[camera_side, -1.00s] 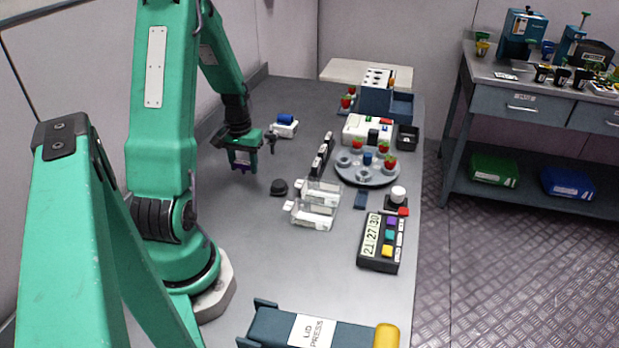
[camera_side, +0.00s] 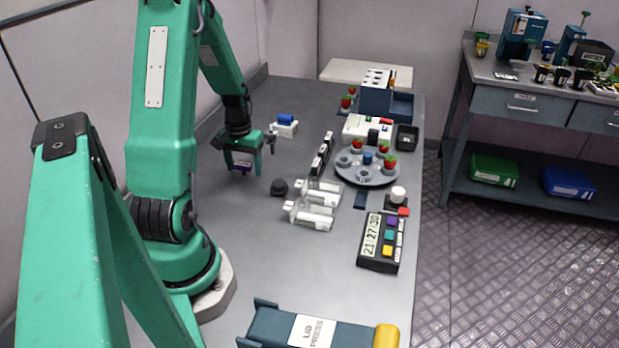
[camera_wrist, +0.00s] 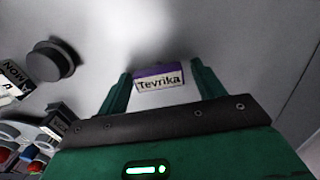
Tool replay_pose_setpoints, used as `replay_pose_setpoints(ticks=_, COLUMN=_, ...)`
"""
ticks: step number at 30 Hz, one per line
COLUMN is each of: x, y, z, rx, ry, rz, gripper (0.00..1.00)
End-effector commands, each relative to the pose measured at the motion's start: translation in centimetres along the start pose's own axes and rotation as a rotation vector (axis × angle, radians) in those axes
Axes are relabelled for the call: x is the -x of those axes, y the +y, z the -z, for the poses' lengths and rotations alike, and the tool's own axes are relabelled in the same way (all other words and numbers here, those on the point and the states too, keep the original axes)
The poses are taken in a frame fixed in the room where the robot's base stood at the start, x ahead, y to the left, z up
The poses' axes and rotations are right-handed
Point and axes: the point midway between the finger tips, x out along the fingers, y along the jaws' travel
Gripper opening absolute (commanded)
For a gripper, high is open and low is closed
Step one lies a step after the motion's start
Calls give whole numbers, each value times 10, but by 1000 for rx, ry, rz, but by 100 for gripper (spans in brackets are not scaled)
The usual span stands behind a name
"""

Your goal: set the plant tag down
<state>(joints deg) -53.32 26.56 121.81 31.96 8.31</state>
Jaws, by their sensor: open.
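The plant tag (camera_wrist: 159,79) is a small white label reading "Tevrika" with a purple edge. In the wrist view it sits between the two fingers of my gripper (camera_wrist: 162,86), with gaps on both sides. In the side view the tag (camera_side: 242,164) shows small and purple-white under my gripper (camera_side: 243,160), low over the left part of the grey bench. My gripper is open around the tag. I cannot tell for sure whether the tag lies flat on the bench.
A blue-topped white block (camera_side: 285,126) is behind. A round grey carousel (camera_side: 367,172) holds berries further right. The bench in front is clear down to the lid press (camera_side: 270,325).

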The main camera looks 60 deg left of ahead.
Motion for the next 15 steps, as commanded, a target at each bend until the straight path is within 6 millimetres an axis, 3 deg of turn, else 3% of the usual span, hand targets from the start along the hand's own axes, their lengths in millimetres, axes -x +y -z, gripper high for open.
replay_pose_setpoints(ticks=8, x=19, y=0, z=1, rx=0, ry=3, rz=1, gripper=68)
replay_pose_setpoints(ticks=15, x=52, y=0, z=1, rx=0, ry=6, rz=1, gripper=68)
